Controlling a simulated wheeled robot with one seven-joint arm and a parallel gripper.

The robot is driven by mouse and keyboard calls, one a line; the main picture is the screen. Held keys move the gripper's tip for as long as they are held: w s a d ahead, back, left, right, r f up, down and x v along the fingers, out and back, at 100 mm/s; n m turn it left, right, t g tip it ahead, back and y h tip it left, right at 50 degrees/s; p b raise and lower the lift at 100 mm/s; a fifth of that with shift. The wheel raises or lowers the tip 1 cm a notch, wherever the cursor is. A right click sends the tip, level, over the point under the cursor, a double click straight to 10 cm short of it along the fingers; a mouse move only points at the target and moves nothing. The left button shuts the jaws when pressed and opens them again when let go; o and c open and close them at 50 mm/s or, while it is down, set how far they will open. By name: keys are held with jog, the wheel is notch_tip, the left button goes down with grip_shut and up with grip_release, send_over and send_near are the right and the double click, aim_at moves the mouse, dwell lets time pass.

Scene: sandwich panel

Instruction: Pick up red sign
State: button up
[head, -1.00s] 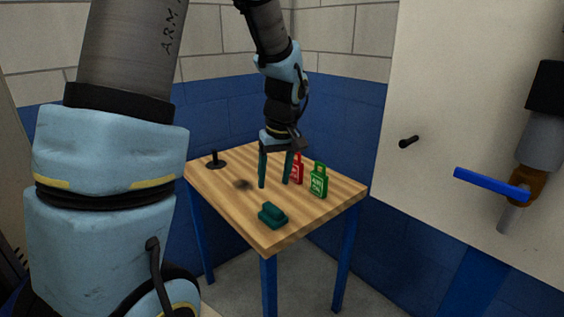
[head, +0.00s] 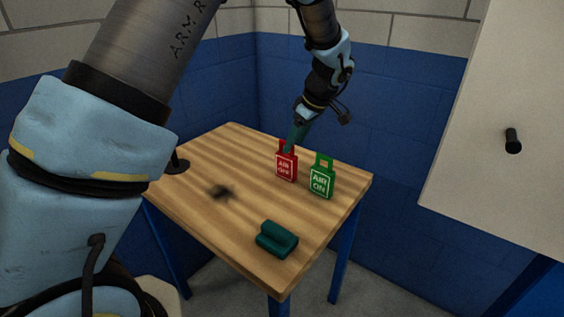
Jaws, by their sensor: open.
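The red sign (head: 286,167), lettered "AIR OFF", stands upright on the wooden table (head: 240,145). It has a handle loop at its top. My gripper (head: 292,147) is at the top of the red sign, its green fingers pointing down and seen nearly edge-on. The fingertips overlap the sign's handle in the picture. Whether they touch it or straddle it I cannot tell. My gripper is open, and the red sign still rests on the table.
A green "AIR ON" sign (head: 321,180) stands close to the right of the red sign. A dark teal block (head: 276,239) lies near the front edge. A black stand (head: 177,163) is at the left. A white panel (head: 500,110) with a black knob (head: 513,141) is at right.

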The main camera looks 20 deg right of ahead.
aim_at(289, 155)
jog(key=shift+p+x, duration=1.35)
jog(key=shift+x, duration=2.9)
jog(key=shift+d, duration=0.15)
grip_shut()
